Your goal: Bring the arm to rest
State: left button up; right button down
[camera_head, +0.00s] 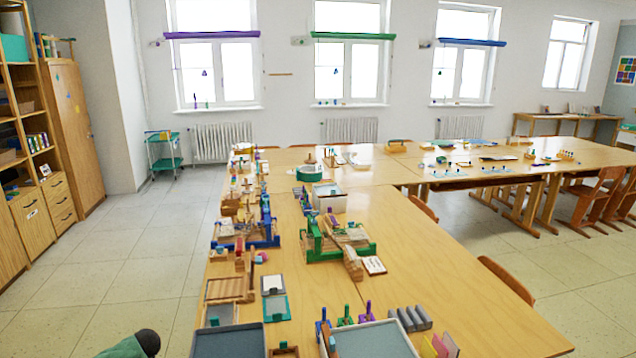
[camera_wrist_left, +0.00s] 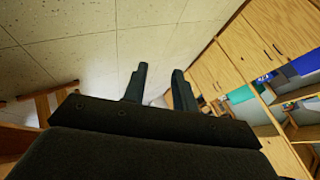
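My left gripper (camera_wrist_left: 159,73) shows in the left wrist view with its two dark fingers apart. Nothing is held between them, and pale floor tiles show behind. It is not seen in the head view. My right gripper is in neither view.
A long wooden table (camera_head: 400,256) crowded with craft items stands ahead. A wooden cabinet (camera_head: 73,140) is at the left and a green trolley (camera_head: 165,150) behind. A dark round object with green (camera_head: 130,345) is cut off at the bottom left. Floor between is clear.

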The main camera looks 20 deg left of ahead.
pick_arm(q)
jog(key=s+d+f+m+t+h, duration=0.1)
jog(key=s+d+f+m, duration=0.2)
jog(key=s+f+m, duration=0.5)
jog(key=s+d+f+m+t, duration=0.1)
jog(key=s+d+f+m, duration=0.35)
jog(key=s+f, duration=0.4)
jog(key=s+d+f+n+h, duration=0.1)
jog(key=s+d+f, duration=0.25)
jog(key=d, duration=0.35)
jog(key=s+d+f+g+h, duration=0.1)
jog(key=s+d+f, duration=0.1)
jog(key=d+f, duration=0.3)
jog(key=s+d+f+n+h, duration=0.1)
jog(key=s+d+f, duration=0.2)
jog(key=d, duration=0.5)
jog(key=s+d+f+n+h, duration=0.1)
jog(key=d+f+h, duration=0.1)
jog(key=d, duration=1.7)
jog(key=s+d+f+n+h, duration=0.1)
jog(key=s+d+f+h, duration=0.1)
jog(key=d, duration=1.6)
jog(key=shift+d+f+n+g+h, duration=0.4)
jog(key=shift+f+h, duration=0.2)
jog(key=shift+f, duration=0.3)
